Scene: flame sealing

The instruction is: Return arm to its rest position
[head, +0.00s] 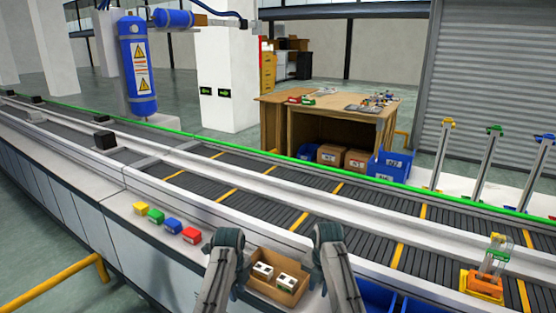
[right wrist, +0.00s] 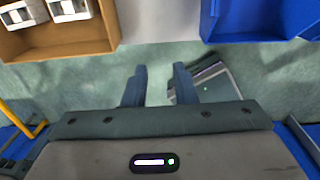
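My left gripper (head: 228,238) is in front of the conveyor, left of the cardboard box; its fingers are not clear in the head view. My right gripper (head: 328,236) is right of the same box. In the right wrist view its two fingers (right wrist: 158,84) stand apart with nothing between them, over the green floor. The open cardboard box (head: 258,286) holds two white-and-dark items (head: 285,281) and sits between my two arms. The box (right wrist: 62,46) also shows at the top left of the right wrist view.
Blue bins (head: 375,295) stand right of my right arm. Yellow, green, blue and red blocks (head: 191,235) line the conveyor's near ledge. An orange base with a clear object (head: 485,284) is on the conveyor at right. A blue tank (head: 137,70) hangs at the far left.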

